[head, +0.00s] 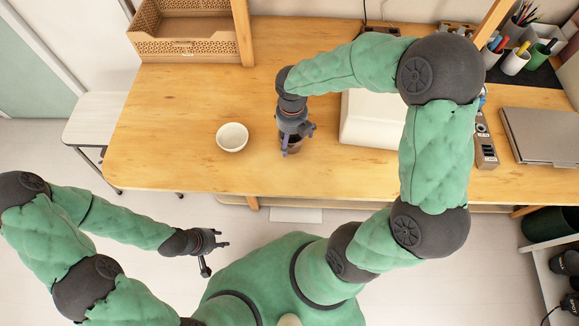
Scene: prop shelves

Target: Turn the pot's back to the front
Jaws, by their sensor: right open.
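A small dark brown pot (296,147) stands on the wooden table, mostly hidden under my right gripper (296,141). The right gripper points down over it, open, with its fingers at the pot's sides; I cannot tell whether they touch it. The pot's front and back cannot be made out from above. My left gripper (214,257) is open and empty, its fingers spread, over the floor in front of the table.
A white bowl (232,137) stands left of the pot. A white box-like object (370,122) is to the right, partly behind my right arm. A laptop (541,135), pen cups (515,62) and a wooden tray (188,48) stand farther off. The table's front left is clear.

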